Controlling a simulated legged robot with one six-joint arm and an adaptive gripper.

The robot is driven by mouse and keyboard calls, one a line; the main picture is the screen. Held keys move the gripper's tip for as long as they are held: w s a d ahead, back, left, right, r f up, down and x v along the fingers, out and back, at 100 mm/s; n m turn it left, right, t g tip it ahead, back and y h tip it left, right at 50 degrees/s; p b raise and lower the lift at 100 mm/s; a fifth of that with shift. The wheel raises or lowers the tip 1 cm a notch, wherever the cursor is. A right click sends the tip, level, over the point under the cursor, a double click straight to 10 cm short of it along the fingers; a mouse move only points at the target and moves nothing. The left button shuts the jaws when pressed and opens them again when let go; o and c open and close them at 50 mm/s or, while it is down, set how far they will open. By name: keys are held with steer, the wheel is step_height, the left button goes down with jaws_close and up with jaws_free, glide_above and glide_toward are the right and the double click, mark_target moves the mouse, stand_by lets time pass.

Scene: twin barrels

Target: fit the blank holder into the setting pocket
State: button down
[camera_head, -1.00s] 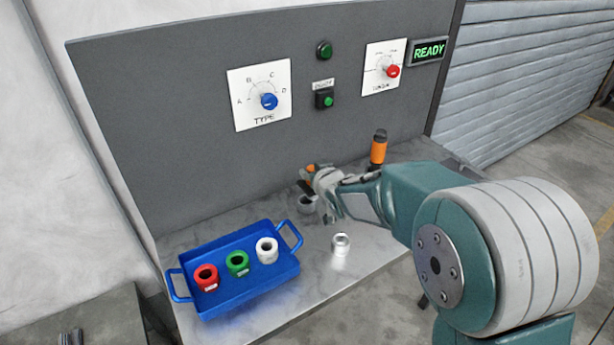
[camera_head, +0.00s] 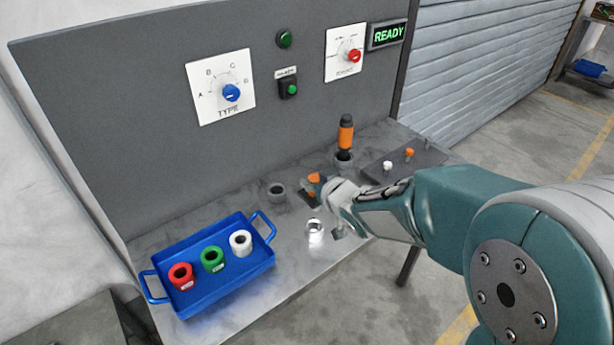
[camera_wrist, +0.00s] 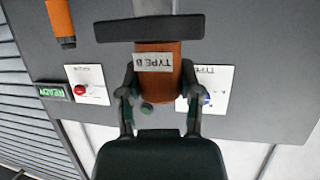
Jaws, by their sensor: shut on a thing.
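My gripper (camera_head: 328,188) is shut on an orange cylinder, which I take as the blank holder (camera_head: 314,180), above the bench. In the wrist view my gripper's two fingers (camera_wrist: 160,82) grip the sides of the holder (camera_wrist: 158,62). Its white label reads TYPE and a letter, upside down, and a dark flange crosses it. A dark round socket (camera_head: 277,191) stands left of the gripper, and a bright metal ring (camera_head: 315,232) sits in front. I cannot tell which is the setting pocket; the holder is apart from both.
A blue tray (camera_head: 222,287) with red, green and white collars sits left. An orange-handled tool (camera_head: 345,136) stands upright behind the gripper. A dark plate (camera_head: 432,158) with white and orange pegs lies right. The panel (camera_head: 140,85) carries a blue TYPE dial, red knob and READY sign.

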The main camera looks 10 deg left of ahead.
mark_target(314, 199)
steer(key=shift+a, duration=0.1)
steer(key=shift+f, duration=2.85)
steer(key=shift+f, duration=2.25)
steer(key=shift+c, duration=1)
jaws_free()
steer(key=v, duration=1.2)
